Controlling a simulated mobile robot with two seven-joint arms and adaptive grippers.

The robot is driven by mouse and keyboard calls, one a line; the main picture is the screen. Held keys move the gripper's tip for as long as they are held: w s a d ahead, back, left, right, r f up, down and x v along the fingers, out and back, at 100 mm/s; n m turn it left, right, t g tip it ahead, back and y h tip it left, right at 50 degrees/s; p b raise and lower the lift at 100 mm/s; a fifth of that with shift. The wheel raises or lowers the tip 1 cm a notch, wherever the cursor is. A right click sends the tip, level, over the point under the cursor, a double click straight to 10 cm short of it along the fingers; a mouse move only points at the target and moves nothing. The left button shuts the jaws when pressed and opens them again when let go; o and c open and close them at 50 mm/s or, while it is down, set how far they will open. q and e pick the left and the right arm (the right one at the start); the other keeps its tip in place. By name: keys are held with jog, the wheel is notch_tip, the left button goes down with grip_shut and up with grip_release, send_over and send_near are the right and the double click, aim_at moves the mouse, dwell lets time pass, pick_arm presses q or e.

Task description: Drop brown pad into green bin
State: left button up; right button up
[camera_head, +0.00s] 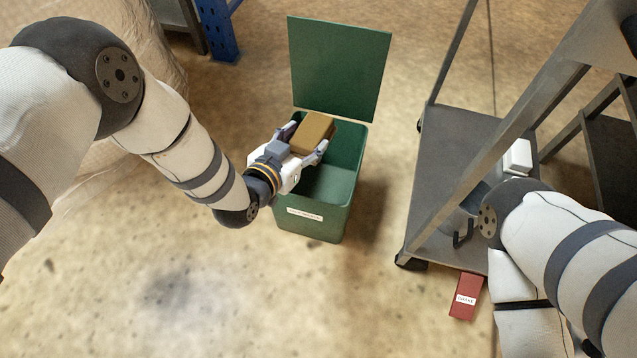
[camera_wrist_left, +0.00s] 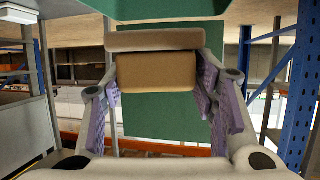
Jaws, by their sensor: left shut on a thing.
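The brown pad (camera_head: 313,132) is a small brown block held between the fingers of my left gripper (camera_head: 306,144). In the left wrist view the pad (camera_wrist_left: 157,72) sits between the purple-lined fingers (camera_wrist_left: 157,95). The green bin (camera_head: 325,205) stands on the floor with its lid (camera_head: 338,65) raised upright at the back. In the head view my left gripper and the pad appear over the bin's opening, toward its left and back. Their exact height above the rim is hard to tell. My right arm comes in at the right, but its gripper is not visible.
A grey cart (camera_head: 440,185) with upright posts stands to the right of the bin. A red labelled box (camera_head: 466,296) lies near its front edge. A blue rack post (camera_head: 216,30) is at the back left. Floor in front of the bin is clear.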

pick_arm(q)
notch_tip(320, 180, down, 2)
jog(key=shift+f+b, duration=0.1)
jog(key=shift+b, duration=0.3)
jog(key=shift+r, duration=0.25)
jog(key=o, duration=1.2)
jog(key=shift+o, duration=0.2)
jog(key=v, duration=1.2)
